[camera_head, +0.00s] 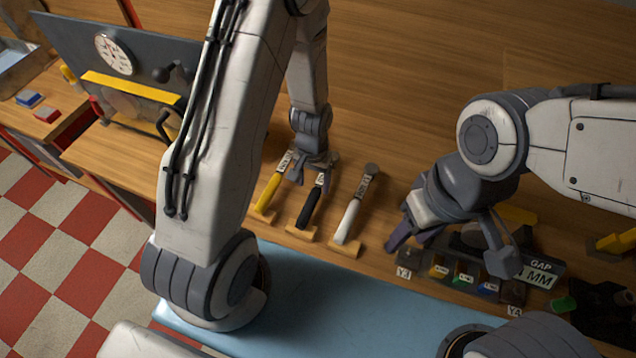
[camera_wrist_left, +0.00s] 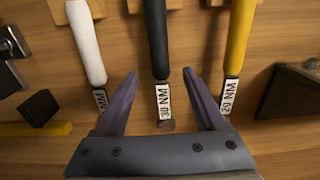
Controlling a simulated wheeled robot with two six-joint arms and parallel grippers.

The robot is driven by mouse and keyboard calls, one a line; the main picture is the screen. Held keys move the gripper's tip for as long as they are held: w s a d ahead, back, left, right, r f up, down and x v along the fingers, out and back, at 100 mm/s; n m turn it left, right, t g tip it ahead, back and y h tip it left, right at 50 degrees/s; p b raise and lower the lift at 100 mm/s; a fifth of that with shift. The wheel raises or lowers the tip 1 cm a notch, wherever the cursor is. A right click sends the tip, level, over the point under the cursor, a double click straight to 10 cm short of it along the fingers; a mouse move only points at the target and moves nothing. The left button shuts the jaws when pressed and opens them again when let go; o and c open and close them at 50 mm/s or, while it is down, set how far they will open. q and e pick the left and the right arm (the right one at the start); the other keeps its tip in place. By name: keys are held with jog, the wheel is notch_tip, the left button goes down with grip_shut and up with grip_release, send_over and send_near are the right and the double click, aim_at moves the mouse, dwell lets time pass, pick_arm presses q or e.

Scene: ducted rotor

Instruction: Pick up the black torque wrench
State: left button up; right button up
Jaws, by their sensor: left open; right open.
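The black torque wrench (camera_head: 308,210) lies on the wooden bench between a yellow-handled wrench (camera_head: 267,192) and a white-handled wrench (camera_head: 347,220). In the left wrist view the black wrench (camera_wrist_left: 155,38) carries a "30 NM" label and runs between the fingers of my left gripper (camera_wrist_left: 159,76). That gripper is open, one finger on each side of the label end, with no visible contact. In the head view my left gripper (camera_head: 314,178) is over the same end. My right gripper (camera_head: 450,250) is open over the dark gap-gauge holder.
Wooden blocks (camera_head: 299,232) support the handle ends. The gap-gauge holder (camera_head: 540,272) with coloured pieces sits at right. A panel with a dial (camera_head: 114,53) and a yellow bar stands at left. A blue mat (camera_head: 330,300) covers the front. Bench behind the wrenches is clear.

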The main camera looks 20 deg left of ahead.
aim_at(314, 193)
pick_arm(q)
notch_tip(314, 193, down, 2)
jog(key=shift+f, duration=0.1)
jog(key=shift+f+p, duration=0.5)
jog(key=shift+f, duration=0.05)
jog(key=f, duration=0.4)
jog(key=shift+w, duration=0.25)
jog(key=shift+c, duration=0.4)
grip_shut()
